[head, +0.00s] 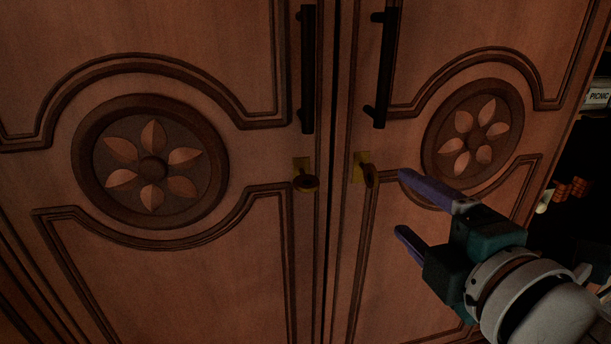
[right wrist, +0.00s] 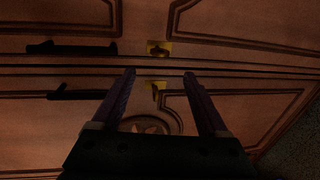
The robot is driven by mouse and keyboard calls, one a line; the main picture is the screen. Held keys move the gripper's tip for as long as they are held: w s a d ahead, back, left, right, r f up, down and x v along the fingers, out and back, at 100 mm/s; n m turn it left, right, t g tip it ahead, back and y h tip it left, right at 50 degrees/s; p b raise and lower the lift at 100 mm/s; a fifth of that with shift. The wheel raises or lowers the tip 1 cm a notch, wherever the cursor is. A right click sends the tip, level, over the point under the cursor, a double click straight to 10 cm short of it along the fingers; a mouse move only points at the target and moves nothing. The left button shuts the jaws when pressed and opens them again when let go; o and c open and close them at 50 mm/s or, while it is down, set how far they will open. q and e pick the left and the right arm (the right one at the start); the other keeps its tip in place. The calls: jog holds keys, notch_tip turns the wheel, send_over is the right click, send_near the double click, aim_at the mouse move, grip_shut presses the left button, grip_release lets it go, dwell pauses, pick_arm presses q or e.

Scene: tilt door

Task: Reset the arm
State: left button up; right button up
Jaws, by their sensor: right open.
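My right gripper (head: 400,203) is open and empty in front of the right cabinet door (head: 455,240). Its fingers also show in the right wrist view (right wrist: 160,75), spread apart and pointing at the doors. The left cabinet door (head: 215,270) stands beside the right one, with a narrow dark seam between them; both look shut. The right door's brass knob (head: 365,170) is just left of my upper fingertip, with a visible gap. The left door's brass knob (head: 305,175) is farther left. My left gripper is not in view.
Black bar handles stand out from the left door (head: 308,70) and the right door (head: 383,68), above the knobs. The space before the left door looks clear.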

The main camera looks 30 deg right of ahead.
dwell(0.4)
jog(key=s+d+r+m+g+h+p, duration=0.15)
jog(key=s+r+m+g+p, duration=0.25)
jog(key=r+m+p, duration=0.5)
jog(key=s+a+r+m+g+y+p, duration=0.2)
jog(key=s+a+r+g+y+p, duration=0.15)
jog(key=s+p, duration=0.3)
jog(key=s+a+r+m+g+y+p, duration=0.2)
jog(key=s+a+r+g+p, duration=0.1)
jog(key=s+a+g+p, duration=0.3)
notch_tip(320, 180, up, 35)
jog(key=t+p, duration=0.1)
jog(key=p, duration=3.4)
jog(key=shift+d+f, duration=0.2)
jog(key=shift+d, duration=0.2)
jog(key=shift+t, duration=0.25)
